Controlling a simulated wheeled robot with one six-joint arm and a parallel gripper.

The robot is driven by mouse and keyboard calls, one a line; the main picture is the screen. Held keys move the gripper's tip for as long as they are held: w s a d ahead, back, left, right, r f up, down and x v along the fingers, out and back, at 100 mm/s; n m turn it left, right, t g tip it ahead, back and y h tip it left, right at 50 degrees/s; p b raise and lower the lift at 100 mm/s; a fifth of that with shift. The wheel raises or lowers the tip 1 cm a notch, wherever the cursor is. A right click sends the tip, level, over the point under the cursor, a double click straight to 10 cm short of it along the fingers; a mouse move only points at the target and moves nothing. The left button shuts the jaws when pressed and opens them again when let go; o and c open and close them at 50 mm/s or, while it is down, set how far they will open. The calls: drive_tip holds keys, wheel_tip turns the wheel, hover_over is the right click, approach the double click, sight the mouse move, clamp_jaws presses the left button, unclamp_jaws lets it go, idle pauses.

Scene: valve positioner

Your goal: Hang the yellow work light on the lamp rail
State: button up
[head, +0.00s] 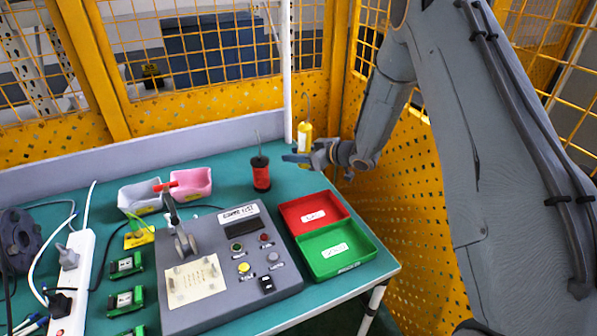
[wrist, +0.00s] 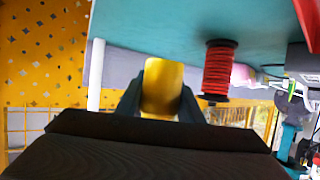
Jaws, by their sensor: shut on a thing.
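The yellow work light (head: 304,132) is upright in the head view, with a thin hook rising from its top. My gripper (head: 302,156) is shut on it, over the back right part of the table. In the wrist view the light's yellow body (wrist: 162,86) sits between the two dark fingers of my gripper (wrist: 160,104). Its hook is hidden in the wrist view. I cannot make out a lamp rail for certain; a white upright post (head: 287,70) stands at the table's back edge, just left of the light, and its top is out of view.
A red wire spool (head: 261,174) with a thin spindle stands left of my gripper. Red (head: 312,214) and green (head: 335,250) trays lie in front. A grey test box (head: 228,268) and pink bin (head: 190,184) are further left. Yellow mesh fence (head: 210,110) closes the back and right.

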sight(296, 176)
drive_tip(key=shift+f+p, duration=0.75)
drive_tip(key=shift+f, duration=2.25)
drive_tip(key=shift+f, duration=0.1)
drive_tip(key=shift+f, duration=0.1)
drive_tip(key=o, duration=1.2)
